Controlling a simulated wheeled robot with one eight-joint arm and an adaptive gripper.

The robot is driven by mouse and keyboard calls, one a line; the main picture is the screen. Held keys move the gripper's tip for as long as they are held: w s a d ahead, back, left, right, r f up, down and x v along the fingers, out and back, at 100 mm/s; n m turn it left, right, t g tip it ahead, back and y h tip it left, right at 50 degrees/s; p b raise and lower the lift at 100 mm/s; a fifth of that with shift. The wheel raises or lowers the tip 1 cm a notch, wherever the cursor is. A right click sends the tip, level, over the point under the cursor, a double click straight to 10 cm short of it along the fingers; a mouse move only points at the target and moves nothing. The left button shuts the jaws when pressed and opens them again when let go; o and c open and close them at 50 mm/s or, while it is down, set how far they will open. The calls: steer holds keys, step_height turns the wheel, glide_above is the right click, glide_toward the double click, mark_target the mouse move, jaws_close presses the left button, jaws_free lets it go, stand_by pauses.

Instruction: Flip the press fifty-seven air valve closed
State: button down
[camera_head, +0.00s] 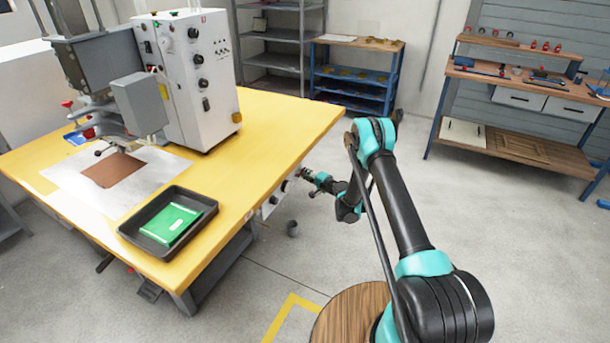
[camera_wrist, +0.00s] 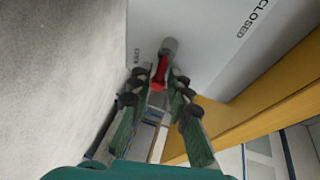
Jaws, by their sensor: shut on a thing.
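The air valve's short red lever (camera_wrist: 160,70) sticks out from a grey round fitting (camera_wrist: 169,45) on a pale panel in the wrist view. My gripper (camera_wrist: 159,76) has its dark fingertips on both sides of the lever and is shut on it. The word CLOSED (camera_wrist: 252,18) is printed to the right of the lever, and a small label, apparently OPEN (camera_wrist: 137,57), is close on its left. In the head view my gripper (camera_head: 303,175) is at a white valve panel (camera_head: 273,200) under the yellow table's right edge. The lever is too small to tell there.
The yellow table (camera_head: 290,120) carries a white press machine (camera_head: 195,75) and a black tray (camera_head: 140,240) with a green packet (camera_head: 170,223). Its edge runs just above my gripper. A blue shelf cart (camera_head: 355,75) and a workbench (camera_head: 520,150) stand behind.

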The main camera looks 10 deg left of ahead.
steer(key=shift+s+r+n+t+y, duration=0.1)
steer(key=shift+r+n+t+y, duration=0.15)
steer(key=shift+n, duration=0.55)
steer(key=shift+s+r+n+t+y, duration=0.15)
steer(key=shift+n+t, duration=0.2)
steer(key=shift+n, duration=0.45)
steer(key=shift+w+r+n+t+y, duration=0.1)
steer(key=shift+r+n+t, duration=0.15)
steer(key=shift+n, duration=0.55)
steer(key=c, duration=1.6)
jaws_free()
